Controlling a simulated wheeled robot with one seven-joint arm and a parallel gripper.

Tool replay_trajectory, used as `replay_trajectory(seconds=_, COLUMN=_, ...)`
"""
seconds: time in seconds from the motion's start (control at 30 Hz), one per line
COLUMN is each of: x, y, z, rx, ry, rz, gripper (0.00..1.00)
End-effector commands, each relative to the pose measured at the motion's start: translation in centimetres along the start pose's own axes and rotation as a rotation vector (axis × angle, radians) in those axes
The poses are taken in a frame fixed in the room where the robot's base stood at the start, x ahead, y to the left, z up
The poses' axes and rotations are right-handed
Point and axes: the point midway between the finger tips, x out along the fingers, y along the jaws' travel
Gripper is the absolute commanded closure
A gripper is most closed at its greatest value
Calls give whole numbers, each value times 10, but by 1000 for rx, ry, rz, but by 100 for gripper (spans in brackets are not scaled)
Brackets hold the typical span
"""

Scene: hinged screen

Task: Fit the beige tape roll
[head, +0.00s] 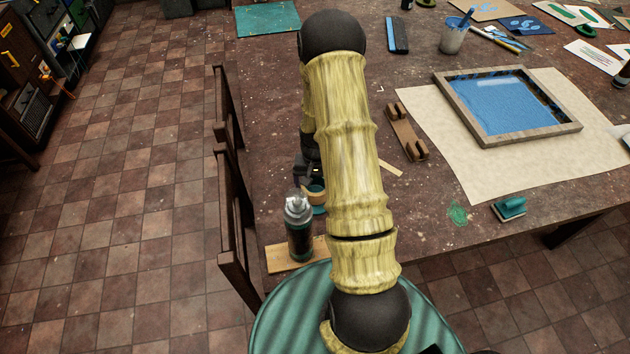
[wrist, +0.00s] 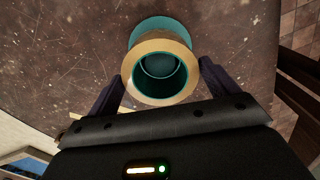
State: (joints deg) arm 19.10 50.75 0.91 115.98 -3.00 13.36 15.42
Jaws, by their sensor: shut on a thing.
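The beige tape roll (wrist: 172,45) is a short ring with a teal inside, and it sits between my gripper's fingers (wrist: 163,72) in the wrist view. My gripper is shut on its sides. A teal round piece (wrist: 150,24) shows just beyond the roll. In the head view the roll (head: 316,190) is low over the table's left edge area, with the teal piece (head: 319,209) right under or against it; I cannot tell whether they touch. My gripper (head: 309,172) is partly hidden behind my arm in that view.
A dark spray can (head: 300,240) stands close by on a wooden board (head: 277,258). A wooden cradle (head: 407,132) and a framed blue screen (head: 506,103) lie to the right. A chair (head: 234,215) stands at the table's left edge. A teal squeegee (head: 509,208) is at the front.

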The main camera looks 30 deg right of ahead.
Motion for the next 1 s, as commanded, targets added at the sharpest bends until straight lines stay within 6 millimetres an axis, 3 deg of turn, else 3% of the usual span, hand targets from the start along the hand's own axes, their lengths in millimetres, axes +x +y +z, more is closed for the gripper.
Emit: replay_trajectory(seconds=1.0, x=26, y=0, z=0, rx=0, ry=1, rz=0, gripper=36)
